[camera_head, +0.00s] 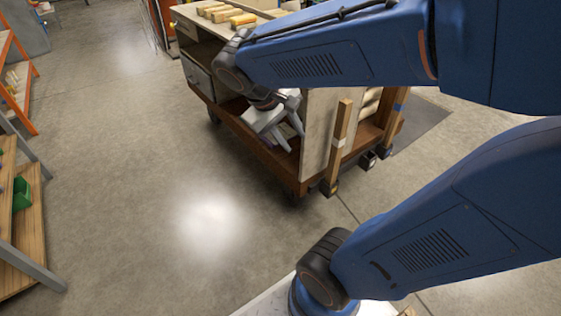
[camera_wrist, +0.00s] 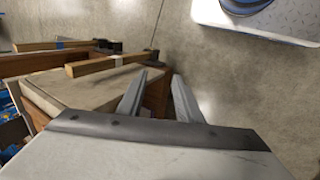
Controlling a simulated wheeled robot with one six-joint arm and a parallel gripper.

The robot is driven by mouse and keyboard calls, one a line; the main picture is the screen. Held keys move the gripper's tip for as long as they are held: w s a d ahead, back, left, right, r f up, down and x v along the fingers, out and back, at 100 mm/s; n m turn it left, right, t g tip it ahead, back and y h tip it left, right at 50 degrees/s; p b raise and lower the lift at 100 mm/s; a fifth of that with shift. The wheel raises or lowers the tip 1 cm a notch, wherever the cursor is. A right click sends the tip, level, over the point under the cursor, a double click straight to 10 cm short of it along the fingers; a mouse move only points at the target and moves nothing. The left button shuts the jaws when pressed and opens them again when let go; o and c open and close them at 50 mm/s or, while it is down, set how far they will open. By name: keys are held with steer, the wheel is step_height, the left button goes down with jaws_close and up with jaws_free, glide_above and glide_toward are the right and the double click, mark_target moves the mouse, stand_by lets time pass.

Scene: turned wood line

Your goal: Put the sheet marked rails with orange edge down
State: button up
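I cannot make out a sheet marked rails or an orange-edged sheet in either view. My gripper (camera_head: 288,138) hangs in front of the open side of a wooden cart (camera_head: 292,182), left of its pale end panel. In the wrist view my gripper (camera_wrist: 160,74) shows two grey fingers apart, with a gap between them and nothing seen in it. Part of the cart behind the gripper is hidden by my arm.
A shelf with a green bin (camera_head: 22,194) stands at the left. The floor (camera_head: 150,160) between is clear.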

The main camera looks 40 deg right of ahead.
steer(key=s+a+t+y, duration=0.4)
steer(key=s+a+y, duration=0.1)
steer(key=a, duration=0.1)
steer(key=shift+s+a+f, duration=0.25)
steer(key=shift+a+f, duration=0.15)
steer(key=shift+a+t, duration=0.2)
steer(key=shift+t, duration=0.2)
jaws_close()
steer(key=w+d+r+m+g+h, duration=0.1)
steer(key=w+d+r+m+g, duration=0.15)
steer(key=w+r+m, duration=0.55)
steer(key=w+d+r+m+g+h, duration=0.1)
steer(key=w+d+r+m, duration=0.25)
steer(key=w, duration=0.85)
steer(key=w+d+r+m+g+h, duration=0.1)
steer(key=w+d+r+m, duration=0.2)
steer(key=w+r+m, duration=0.55)
steer(key=w+d+f+n, duration=0.1)
steer(key=d+f+n, duration=0.1)
steer(key=d+f, duration=0.4)
steer(key=shift+w+a+x, duration=0.25)
steer(key=shift+a+x, duration=0.2)
steer(key=shift+x, duration=2.2)
